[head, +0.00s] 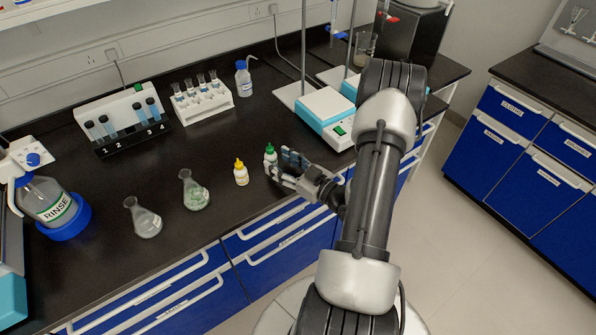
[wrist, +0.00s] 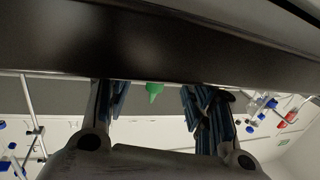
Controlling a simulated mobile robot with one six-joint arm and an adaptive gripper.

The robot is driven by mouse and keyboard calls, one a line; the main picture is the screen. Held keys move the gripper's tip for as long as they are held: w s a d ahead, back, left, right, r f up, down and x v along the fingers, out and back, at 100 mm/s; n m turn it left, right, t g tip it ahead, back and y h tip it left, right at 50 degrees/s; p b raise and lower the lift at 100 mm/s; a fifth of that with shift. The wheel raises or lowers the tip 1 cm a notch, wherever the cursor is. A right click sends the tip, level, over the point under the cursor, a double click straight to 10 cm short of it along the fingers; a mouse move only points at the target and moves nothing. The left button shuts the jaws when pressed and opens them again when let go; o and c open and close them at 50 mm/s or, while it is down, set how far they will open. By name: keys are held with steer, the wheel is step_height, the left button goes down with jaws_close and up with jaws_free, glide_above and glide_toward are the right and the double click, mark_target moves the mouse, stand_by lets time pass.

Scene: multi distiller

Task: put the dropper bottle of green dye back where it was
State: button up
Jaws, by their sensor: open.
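The dropper bottle with the green cap (head: 270,152) stands upright on the black bench near its front edge. Its lower part is hidden behind my gripper in the head view. My gripper (head: 281,165) is open and low over the bench, its fingers reaching left to the bottle. In the wrist view, which is upside down, the green tip (wrist: 154,90) shows between the two spread fingers (wrist: 157,100), with a gap on both sides. The bottle's body is hidden there behind a dark band. I cannot tell whether a finger touches it.
A yellow-capped dropper bottle (head: 240,172) stands just left of the green one. Two conical flasks (head: 195,192) (head: 145,220) stand further left. A hotplate stirrer (head: 325,118) is behind to the right. Tube racks (head: 205,108) (head: 125,122) stand at the back. The bench middle is clear.

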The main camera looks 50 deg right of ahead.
steer(key=s+p, duration=0.2)
steer(key=s, duration=0.8)
steer(key=shift+r, duration=0.3)
steer(key=shift+s+d, duration=0.1)
steer(key=shift+d, duration=0.05)
